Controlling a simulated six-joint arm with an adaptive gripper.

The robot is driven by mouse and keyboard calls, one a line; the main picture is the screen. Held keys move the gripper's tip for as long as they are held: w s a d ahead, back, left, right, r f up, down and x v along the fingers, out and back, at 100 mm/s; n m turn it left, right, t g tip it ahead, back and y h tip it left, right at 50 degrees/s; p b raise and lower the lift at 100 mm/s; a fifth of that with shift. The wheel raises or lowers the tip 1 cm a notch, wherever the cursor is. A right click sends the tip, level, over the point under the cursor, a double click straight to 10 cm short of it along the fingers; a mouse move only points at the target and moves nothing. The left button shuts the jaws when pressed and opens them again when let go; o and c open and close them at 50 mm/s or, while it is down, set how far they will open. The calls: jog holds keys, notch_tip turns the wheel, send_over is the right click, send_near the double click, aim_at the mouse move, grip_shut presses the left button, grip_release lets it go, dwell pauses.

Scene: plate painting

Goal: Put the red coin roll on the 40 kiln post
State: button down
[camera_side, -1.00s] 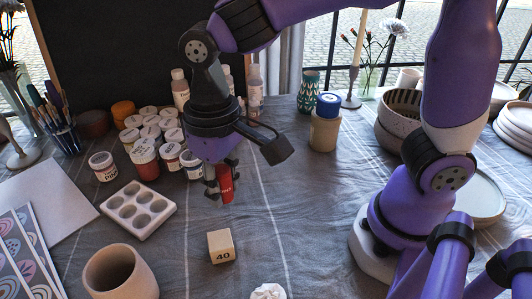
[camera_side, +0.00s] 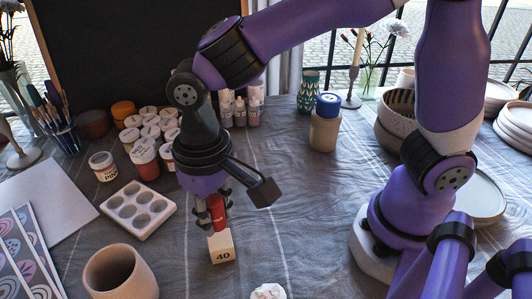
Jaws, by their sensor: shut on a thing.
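The red coin roll (camera_side: 218,214) is held upright in my gripper (camera_side: 218,220), which is shut on it. The kiln post (camera_side: 222,247) is a pale block marked 40, standing on the grey cloth. The lower end of the roll is at the top of the post, over its left and middle part. I cannot tell whether the roll touches the post. The fingers partly hide the roll.
A white paint palette (camera_side: 138,210) and a beige cup (camera_side: 120,273) stand to the left. Several paint jars (camera_side: 145,160) stand behind. A crumpled white thing (camera_side: 268,291) lies at the front. A blue-lidded jar (camera_side: 325,122) stands at the back right. Cloth right of the post is clear.

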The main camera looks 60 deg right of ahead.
aim_at(219, 240)
jog(key=shift+w+d+f, duration=0.1)
jog(key=shift+w+f, duration=0.15)
jog(key=shift+f, duration=1.95)
jog(key=shift+f, duration=0.15)
jog(key=c, duration=0.6)
grip_release()
